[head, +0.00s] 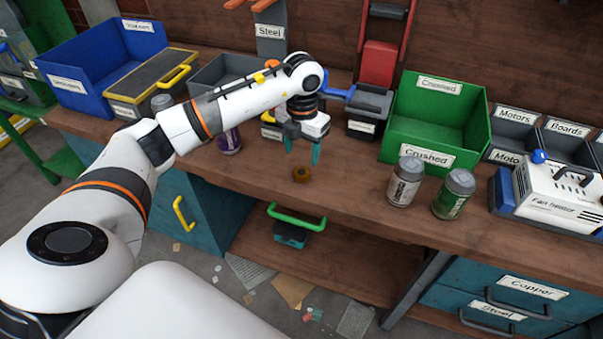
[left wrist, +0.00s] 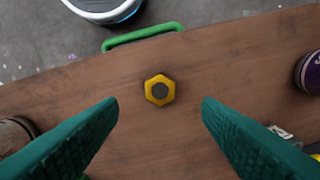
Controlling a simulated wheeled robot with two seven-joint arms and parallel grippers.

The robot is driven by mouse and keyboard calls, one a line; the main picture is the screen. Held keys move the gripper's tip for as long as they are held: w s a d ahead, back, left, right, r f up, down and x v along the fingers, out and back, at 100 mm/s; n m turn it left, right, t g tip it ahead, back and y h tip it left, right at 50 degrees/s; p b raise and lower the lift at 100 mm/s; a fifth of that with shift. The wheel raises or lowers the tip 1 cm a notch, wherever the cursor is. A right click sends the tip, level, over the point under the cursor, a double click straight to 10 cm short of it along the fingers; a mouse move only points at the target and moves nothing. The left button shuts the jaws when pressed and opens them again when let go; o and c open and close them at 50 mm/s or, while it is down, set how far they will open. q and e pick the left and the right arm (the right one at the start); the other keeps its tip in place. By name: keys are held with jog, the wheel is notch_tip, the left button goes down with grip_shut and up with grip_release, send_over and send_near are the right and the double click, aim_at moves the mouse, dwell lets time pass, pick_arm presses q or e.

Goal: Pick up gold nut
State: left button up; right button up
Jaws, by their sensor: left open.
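The gold nut (head: 301,174) lies flat on the wooden workbench (head: 340,190), close to its front edge. In the left wrist view the nut (left wrist: 160,89) is a yellow hexagon with a dark hole, centred between the finger directions but beyond the fingertips. My left gripper (head: 302,150) has teal fingers pointing down, above and just behind the nut. It is open and empty, and the fingers do not touch the nut. In the left wrist view the two fingers (left wrist: 160,103) are spread wide. My right gripper does not show.
A purple can (head: 229,140) stands to the left of the nut. Two cans, one pale (head: 405,182) and one green (head: 454,195), stand to the right. A green bin (head: 437,120) is behind them. A green handle (head: 297,216) is below the front edge.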

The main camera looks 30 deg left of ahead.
aim_at(301, 172)
pick_arm(q)
notch_tip(301, 172, down, 7)
jog(key=shift+r+p, duration=0.1)
jog(key=shift+p, duration=0.35)
jog(key=c, duration=1.1)
